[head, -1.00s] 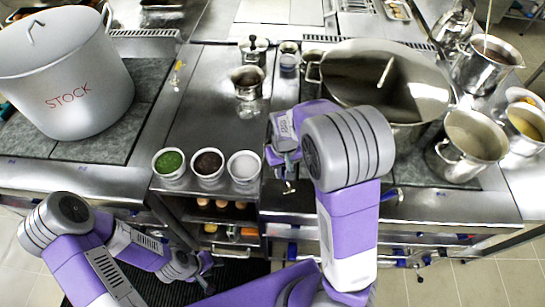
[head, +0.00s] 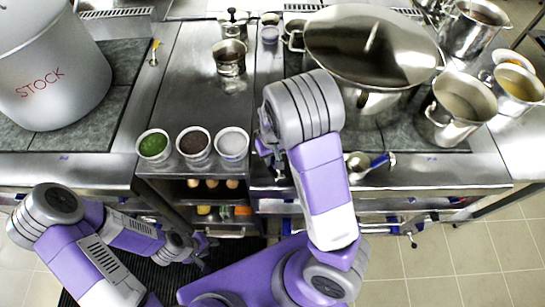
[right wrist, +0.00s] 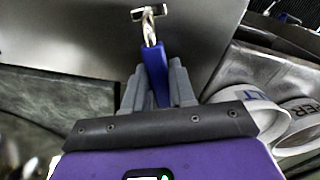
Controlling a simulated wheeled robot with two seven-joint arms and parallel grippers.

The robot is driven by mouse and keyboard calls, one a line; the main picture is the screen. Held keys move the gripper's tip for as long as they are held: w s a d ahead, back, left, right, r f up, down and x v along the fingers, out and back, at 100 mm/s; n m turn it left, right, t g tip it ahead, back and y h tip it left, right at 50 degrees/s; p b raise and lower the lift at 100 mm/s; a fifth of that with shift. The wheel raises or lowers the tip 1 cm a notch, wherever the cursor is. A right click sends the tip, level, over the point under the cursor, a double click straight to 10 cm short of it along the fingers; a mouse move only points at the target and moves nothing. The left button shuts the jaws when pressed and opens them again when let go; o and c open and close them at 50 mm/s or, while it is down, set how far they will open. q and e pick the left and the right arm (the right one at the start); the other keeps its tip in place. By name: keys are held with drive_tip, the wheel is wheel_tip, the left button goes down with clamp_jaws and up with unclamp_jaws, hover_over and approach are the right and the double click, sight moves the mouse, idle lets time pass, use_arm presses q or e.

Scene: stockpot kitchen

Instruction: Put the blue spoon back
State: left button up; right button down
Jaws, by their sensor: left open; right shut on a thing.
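My right gripper (right wrist: 152,80) is shut on the handle of the blue spoon (right wrist: 153,72) in the right wrist view. The spoon's metal neck points away from the jaws and ends in a narrow crossbar-like shape; its true form is hard to tell. In the head view my right gripper (head: 268,155) hangs at the counter's front, just right of the small cups, and its forearm partly hides it; I cannot make out the spoon there. My left gripper (head: 200,252) is open and empty, low in front of the counter.
Cups of green (head: 153,145), dark (head: 194,142) and white (head: 232,144) contents stand at the counter edge. A blue-handled metal piece (head: 382,159) is right of my right arm.

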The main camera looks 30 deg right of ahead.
drive_tip(key=shift+f, duration=0.2)
drive_tip(key=c, duration=0.9)
unclamp_jaws()
drive_tip(key=shift+c, duration=0.2)
drive_tip(key=shift+r, duration=0.35)
wheel_tip(320, 180, up, 12)
drive_tip(key=p, duration=0.3)
drive_tip(key=shift+p, duration=0.35)
drive_tip(key=shift+f, duration=0.15)
